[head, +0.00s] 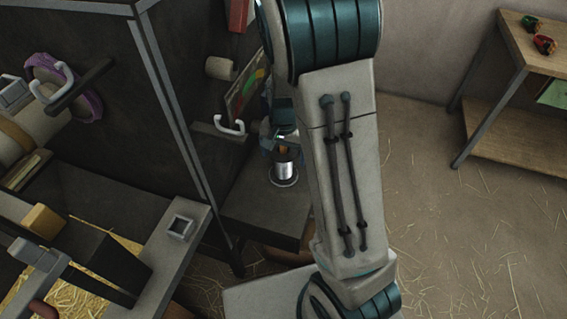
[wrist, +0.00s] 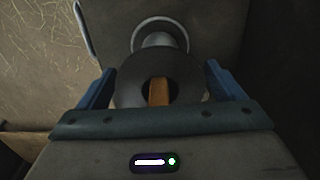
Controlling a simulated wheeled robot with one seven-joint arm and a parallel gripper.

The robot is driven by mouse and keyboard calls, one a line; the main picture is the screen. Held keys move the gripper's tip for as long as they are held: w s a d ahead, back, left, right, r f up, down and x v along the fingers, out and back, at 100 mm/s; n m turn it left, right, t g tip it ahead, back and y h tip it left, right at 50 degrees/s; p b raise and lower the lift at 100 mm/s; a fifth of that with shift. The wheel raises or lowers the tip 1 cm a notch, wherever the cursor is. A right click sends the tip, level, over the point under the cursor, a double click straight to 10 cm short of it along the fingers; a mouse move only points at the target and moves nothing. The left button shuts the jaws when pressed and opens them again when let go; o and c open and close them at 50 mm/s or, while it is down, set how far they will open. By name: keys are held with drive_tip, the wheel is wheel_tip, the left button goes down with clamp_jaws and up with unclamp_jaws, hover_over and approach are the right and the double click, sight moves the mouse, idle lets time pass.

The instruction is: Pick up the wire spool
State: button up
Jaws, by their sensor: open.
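The wire spool (head: 284,170) is a silver cylinder with a dark top, standing upright on a dark shelf at the picture's centre. In the wrist view the spool (wrist: 130,88) shows as a dark ring with a wooden piece (wrist: 159,92) in its central hole. My gripper (head: 283,143) is at the spool's top, pointing down. In the wrist view my gripper (wrist: 159,69) is open, with one blue finger on each side of the spool. I cannot tell whether the fingers touch it. My arm hides the area right of the spool.
The dark shelf (head: 245,205) adjoins a dark panel with a white hook (head: 230,125) and a paper roll (head: 220,68). A workbench (head: 60,190) stands at left. A wooden table (head: 520,130) is at right. The straw-strewn floor (head: 450,220) between is open.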

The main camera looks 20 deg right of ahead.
drive_tip(key=c, duration=1.3)
drive_tip(key=shift+c, duration=0.6)
drive_tip(key=shift+r, duration=0.15)
